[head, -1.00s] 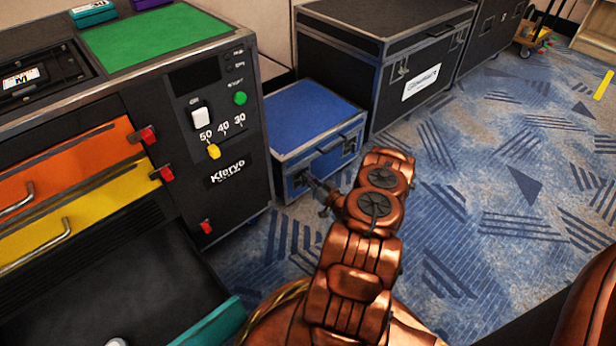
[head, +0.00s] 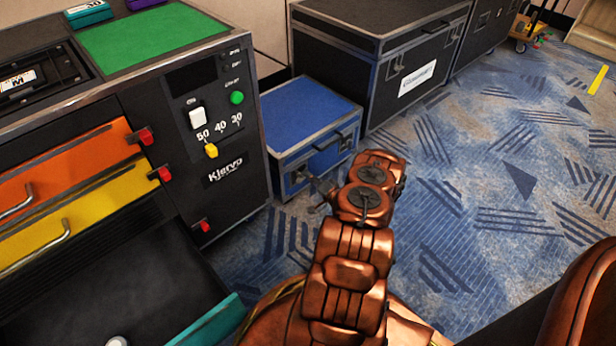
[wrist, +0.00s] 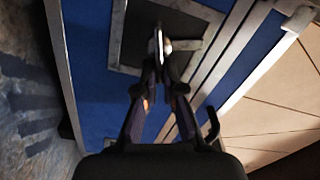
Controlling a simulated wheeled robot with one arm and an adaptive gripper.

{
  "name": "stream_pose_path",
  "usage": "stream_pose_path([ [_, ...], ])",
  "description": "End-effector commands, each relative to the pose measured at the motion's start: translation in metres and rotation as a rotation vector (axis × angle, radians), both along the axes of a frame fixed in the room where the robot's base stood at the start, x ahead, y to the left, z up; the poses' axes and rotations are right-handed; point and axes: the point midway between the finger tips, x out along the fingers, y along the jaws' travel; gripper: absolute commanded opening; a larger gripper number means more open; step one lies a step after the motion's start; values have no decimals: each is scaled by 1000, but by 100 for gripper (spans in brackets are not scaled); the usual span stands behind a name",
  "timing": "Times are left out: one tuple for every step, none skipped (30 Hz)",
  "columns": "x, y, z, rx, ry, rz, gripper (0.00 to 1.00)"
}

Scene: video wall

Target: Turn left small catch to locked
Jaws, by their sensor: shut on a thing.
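The small blue case (head: 306,112) with grey metal edges stands on the carpet. In the wrist view, the fingers of my gripper (wrist: 161,72) are closed together on the pale metal tab of the left small catch (wrist: 158,44). The catch sits on a dark plate (wrist: 132,52) on the blue face. I cannot tell from these views whether the catch is locked.
A dark handle (head: 328,141) is on the case front. A large black case (head: 385,60) stands behind to the right. A black cabinet (head: 225,160) with orange and yellow drawers stands close on the left.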

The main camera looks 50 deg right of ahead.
Motion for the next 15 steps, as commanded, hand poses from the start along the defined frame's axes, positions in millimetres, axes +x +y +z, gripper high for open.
stream_pose_path([
  [2,1,-3,35,-4,4,0],
  [2,1,-3,60,-5,5,0],
  [2,1,-4,92,-9,5,0],
  [2,1,-4,114,-12,5,0],
  [2,1,-4,135,-14,5,0],
  [2,1,-5,162,-17,5,0],
  [2,1,-5,182,-20,5,0],
  [2,1,-6,201,-21,5,0],
  [2,0,-6,223,-24,5,0],
  [2,0,-6,239,-26,5,0],
  [2,0,-6,252,-28,5,0],
  [3,0,-7,270,-29,6,0],
  [3,0,-7,282,-31,6,0],
  [3,1,-7,294,-32,6,0],
  [3,0,-7,306,-33,6,0],
])
